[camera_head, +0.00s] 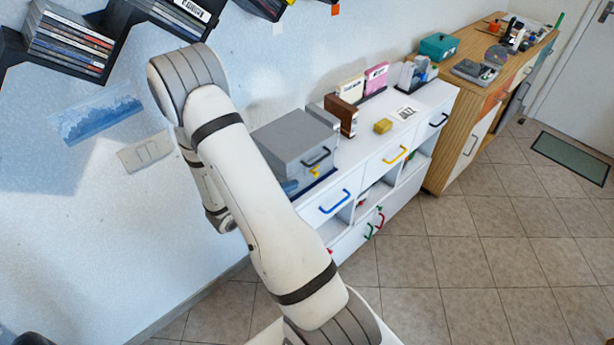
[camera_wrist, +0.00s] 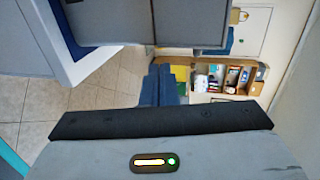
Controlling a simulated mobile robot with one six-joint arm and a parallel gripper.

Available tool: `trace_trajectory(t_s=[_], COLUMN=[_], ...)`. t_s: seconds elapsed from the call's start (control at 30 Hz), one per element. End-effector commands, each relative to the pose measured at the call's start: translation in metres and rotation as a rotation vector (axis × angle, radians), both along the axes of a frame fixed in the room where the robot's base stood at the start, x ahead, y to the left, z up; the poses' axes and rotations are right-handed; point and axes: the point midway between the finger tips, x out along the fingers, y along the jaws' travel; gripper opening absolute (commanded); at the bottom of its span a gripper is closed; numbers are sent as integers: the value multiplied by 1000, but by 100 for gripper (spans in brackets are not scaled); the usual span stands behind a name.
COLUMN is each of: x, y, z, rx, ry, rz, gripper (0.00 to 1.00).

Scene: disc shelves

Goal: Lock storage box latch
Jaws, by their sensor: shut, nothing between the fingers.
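The grey storage box (camera_head: 292,137) stands on the white cabinet in the head view, its lid down. A dark handle (camera_head: 318,158) is on its front, with a yellow latch (camera_head: 315,171) just below. Whether the latch is engaged is too small to tell. My gripper (camera_wrist: 165,70) shows there with blue fingers together and empty, apparently close to the box.
The white cabinet (camera_head: 338,196) has coloured drawer handles and open compartments. A wall shelf of discs (camera_head: 70,42) is upper left. The tiled floor in front is clear.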

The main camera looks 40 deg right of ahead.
Motion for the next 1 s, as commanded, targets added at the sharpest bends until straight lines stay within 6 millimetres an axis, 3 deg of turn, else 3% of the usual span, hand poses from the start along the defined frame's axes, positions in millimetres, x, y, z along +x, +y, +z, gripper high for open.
trace_trajectory(t_s=[0.2, 0.4, 1.0], x=[2, 4, 9], y=[-40, -60, -64], z=[-8, -15, -17], rx=[1, 0, 0], ry=[2, -1, -2], rz=[-4, -1, 13], gripper=[0, 0, 0])
